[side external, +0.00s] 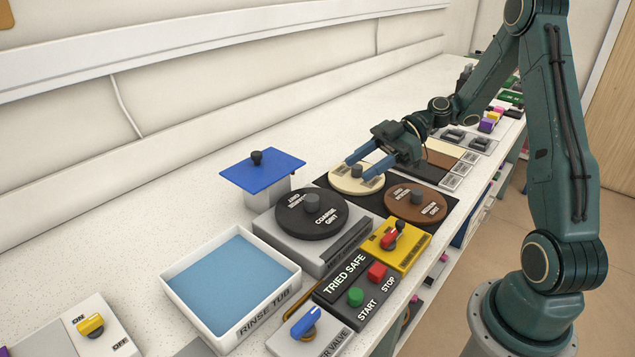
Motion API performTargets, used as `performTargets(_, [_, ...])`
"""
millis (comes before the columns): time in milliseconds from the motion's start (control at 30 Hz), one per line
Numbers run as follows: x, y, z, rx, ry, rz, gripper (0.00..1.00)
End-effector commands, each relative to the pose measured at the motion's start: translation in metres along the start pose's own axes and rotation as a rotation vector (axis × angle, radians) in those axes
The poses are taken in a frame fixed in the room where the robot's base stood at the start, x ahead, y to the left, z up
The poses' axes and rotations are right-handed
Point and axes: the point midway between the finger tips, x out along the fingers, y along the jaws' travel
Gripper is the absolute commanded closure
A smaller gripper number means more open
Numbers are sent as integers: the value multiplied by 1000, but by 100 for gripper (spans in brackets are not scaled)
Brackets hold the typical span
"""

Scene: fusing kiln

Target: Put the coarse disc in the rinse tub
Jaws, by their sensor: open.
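The coarse disc (289,214) is black, labelled coarse grit, with a dark knob in its middle. It lies on a grey machine (269,229) left of my gripper. The rinse tub (277,298) is a white square tub with blue inside, in front and to the left of that machine. My gripper (364,165) is open, its two blue fingers over the cream disc (344,183), about either side of that disc's knob. I cannot tell whether the fingers touch the knob.
A brown medium grit disc (432,207) lies on the dark mat. A blue plate with a black knob (271,166) stands behind the machine. A yellow switch box (408,250), a start-stop panel (342,289) and a blue-handled valve (305,322) line the front edge.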

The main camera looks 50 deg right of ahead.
Motion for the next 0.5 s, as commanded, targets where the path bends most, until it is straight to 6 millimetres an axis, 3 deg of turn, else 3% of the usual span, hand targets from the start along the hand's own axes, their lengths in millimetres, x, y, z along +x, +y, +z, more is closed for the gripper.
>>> performTargets(500, [-6, 0, 0, -1, 0, 0, 53])
